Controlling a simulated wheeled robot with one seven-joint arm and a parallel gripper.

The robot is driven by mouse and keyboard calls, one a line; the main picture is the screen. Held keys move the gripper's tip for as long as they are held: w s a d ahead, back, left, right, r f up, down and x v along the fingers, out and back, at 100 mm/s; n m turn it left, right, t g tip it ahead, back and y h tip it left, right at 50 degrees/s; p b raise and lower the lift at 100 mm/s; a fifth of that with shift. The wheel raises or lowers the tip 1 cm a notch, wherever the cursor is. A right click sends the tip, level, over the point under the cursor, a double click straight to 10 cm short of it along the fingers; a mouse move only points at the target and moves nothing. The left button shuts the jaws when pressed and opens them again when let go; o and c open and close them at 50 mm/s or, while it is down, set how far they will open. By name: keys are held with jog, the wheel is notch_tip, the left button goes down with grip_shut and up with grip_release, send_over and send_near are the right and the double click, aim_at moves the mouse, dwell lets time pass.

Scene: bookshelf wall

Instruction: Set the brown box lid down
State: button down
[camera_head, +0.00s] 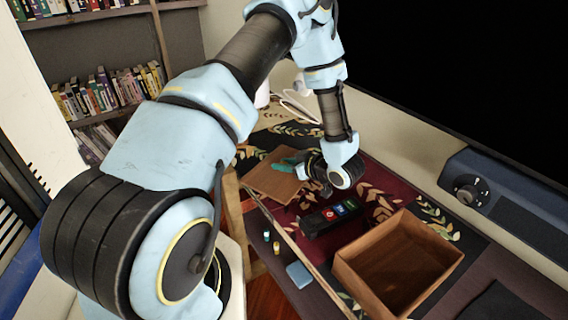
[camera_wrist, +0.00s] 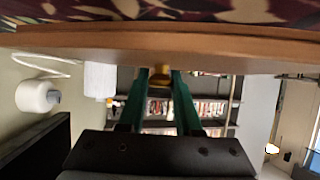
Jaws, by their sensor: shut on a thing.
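The brown box lid (camera_head: 268,184) is a flat brown board beside the patterned cloth's dark red part in the head view. It spans the top of the wrist view (camera_wrist: 160,40), with the cloth right behind it. A small yellowish knob (camera_wrist: 160,70) on the lid sits between my gripper's teal fingers. My gripper (camera_head: 284,165) is shut on it, at the lid's far side in the head view. The lid looks flat and low to the surface; I cannot tell if it fully touches. The open brown box (camera_head: 398,268) stands at lower right, apart from the lid.
A black case with coloured squares (camera_head: 331,215) lies between lid and box. Small bottles (camera_head: 276,248) and a light blue square (camera_head: 299,275) lie at the lower left. A dark speaker bar (camera_head: 500,200) is at right. A white cylinder (camera_wrist: 100,80) shows in the wrist view.

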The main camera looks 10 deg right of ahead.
jog(key=shift+f+b, duration=0.35)
jog(key=shift+f, duration=0.2)
dwell(0.4)
jog(key=c, duration=0.5)
grip_release()
